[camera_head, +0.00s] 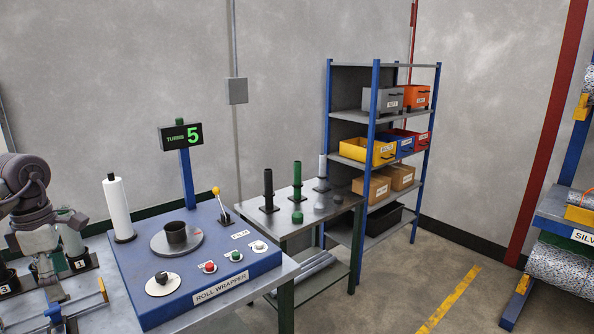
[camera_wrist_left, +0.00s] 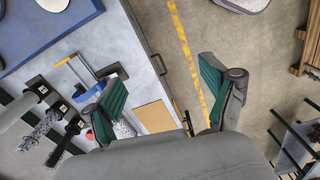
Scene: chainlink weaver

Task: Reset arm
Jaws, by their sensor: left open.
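My left gripper (camera_wrist_left: 162,92) is open in the left wrist view, its two green-padded fingers wide apart with nothing between them. Table edge and floor show beyond the fingers. In the head view my left arm comes in at the left edge, beside the blue roll wrapper (camera_head: 222,268); its fingertips are hard to make out there. The wrapper carries a dark cup-like piece (camera_head: 177,234) on a grey disc, a white roll (camera_head: 117,206) standing upright, and knobs and buttons. Its display (camera_head: 181,136) reads TURNS 5. My right gripper is not in view.
A side table (camera_head: 330,208) holds dark, green and white posts. A blue shelf rack (camera_head: 368,150) with bins stands behind. Another rack (camera_head: 552,205) is at the right. Open floor (camera_head: 450,270) is between racks.

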